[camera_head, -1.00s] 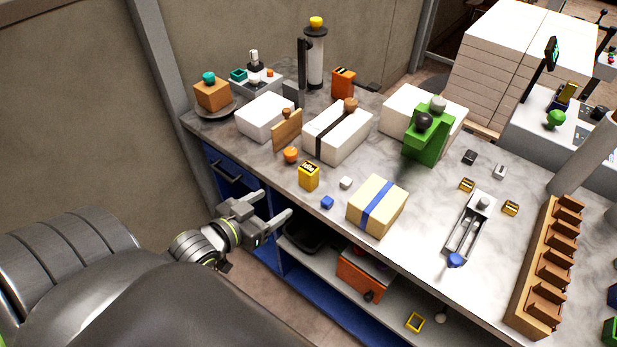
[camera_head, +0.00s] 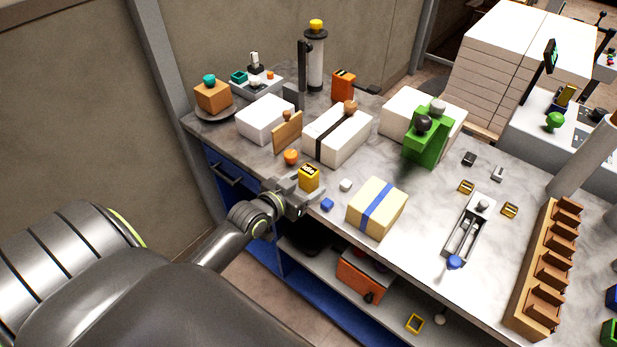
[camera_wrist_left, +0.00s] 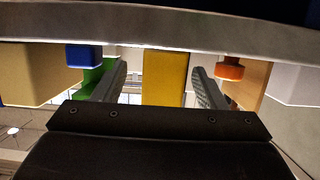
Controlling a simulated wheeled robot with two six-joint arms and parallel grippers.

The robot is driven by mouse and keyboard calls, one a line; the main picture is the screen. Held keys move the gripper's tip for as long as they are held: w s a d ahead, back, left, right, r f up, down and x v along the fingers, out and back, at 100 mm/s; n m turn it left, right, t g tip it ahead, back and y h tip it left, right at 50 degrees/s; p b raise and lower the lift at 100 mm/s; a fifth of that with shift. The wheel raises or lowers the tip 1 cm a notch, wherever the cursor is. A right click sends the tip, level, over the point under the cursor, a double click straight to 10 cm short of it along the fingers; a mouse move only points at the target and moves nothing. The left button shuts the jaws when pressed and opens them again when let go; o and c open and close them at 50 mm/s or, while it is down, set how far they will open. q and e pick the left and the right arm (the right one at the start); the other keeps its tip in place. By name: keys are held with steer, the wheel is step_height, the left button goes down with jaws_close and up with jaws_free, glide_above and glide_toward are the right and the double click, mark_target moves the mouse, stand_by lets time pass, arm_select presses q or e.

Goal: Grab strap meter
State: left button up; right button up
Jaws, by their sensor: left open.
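The strap meter, a small yellow block with a dark display on top (camera_head: 309,176), stands near the front edge of the worktop. My left gripper (camera_head: 304,190) is at its near side, open. In the left wrist view, the yellow meter (camera_wrist_left: 166,78) stands upright between the two ridged fingers of my left gripper (camera_wrist_left: 160,84). A gap shows on each side of it, so the fingers do not appear to touch it. The meter's lower front is partly hidden by the gripper in the head view. My right gripper is not in view.
A blue-strapped ream (camera_head: 377,207) is further right, and a black-strapped white ream (camera_head: 337,133) is behind.

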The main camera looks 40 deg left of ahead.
mark_target(313, 178)
arm_select(q)
steer(key=x, duration=0.4)
steer(key=shift+w+a, duration=0.1)
steer(key=shift+a, duration=0.1)
